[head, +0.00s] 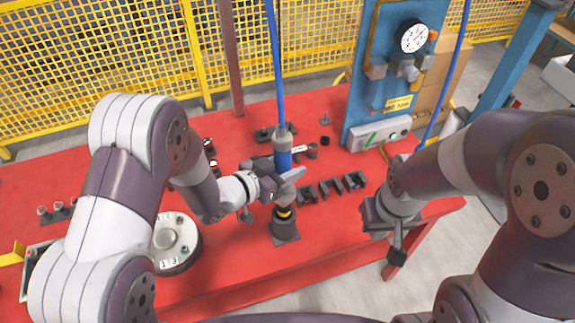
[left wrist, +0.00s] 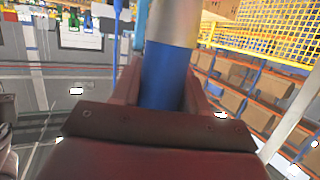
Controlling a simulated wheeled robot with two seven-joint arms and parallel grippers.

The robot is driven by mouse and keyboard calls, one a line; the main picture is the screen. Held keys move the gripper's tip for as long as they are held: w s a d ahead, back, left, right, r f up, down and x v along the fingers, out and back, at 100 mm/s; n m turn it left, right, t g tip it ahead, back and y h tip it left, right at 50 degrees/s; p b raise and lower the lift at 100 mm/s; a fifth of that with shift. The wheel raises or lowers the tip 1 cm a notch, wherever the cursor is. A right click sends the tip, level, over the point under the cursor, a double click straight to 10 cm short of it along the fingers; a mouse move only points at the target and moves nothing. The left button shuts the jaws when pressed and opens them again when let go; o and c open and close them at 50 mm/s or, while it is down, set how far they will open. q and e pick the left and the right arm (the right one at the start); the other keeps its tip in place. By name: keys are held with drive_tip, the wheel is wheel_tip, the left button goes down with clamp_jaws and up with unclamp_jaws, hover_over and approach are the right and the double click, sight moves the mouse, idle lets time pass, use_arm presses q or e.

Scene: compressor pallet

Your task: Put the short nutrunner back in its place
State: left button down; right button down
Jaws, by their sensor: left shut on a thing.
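The nutrunner (head: 283,140) has a grey top and a blue body and stands roughly upright under a blue hose. My left gripper (head: 284,182) is shut around its blue body. In the left wrist view the blue body (left wrist: 166,75) lies between the two fingers (left wrist: 165,98). Directly below it is a dark holder with a square foot (head: 286,235) on the red table, with a yellow ring at its top. The fingers partly hide the tool's lower end, so I cannot tell whether it sits in the holder. My right gripper (head: 388,218) hangs near the table's right front edge; its jaw opening is unclear.
The red table (head: 235,270) carries a round numbered disc (head: 175,240) at left and a row of dark brackets (head: 332,187) right of the holder. A blue panel with a gauge (head: 414,38) stands behind. Yellow mesh fencing (head: 90,60) closes the back.

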use_arm(q)
drive_tip(key=shift+f+b, duration=3.8)
drive_tip(key=shift+f, duration=0.65)
idle(0.7)
drive_tip(key=c, duration=0.5)
unclamp_jaws()
drive_tip(key=shift+s+f, duration=0.1)
drive_tip(key=shift+f, duration=0.05)
drive_tip(key=b+v, duration=0.1)
drive_tip(key=v, duration=1.1)
drive_tip(key=shift+s+a, duration=0.2)
drive_tip(key=shift+a, duration=0.05)
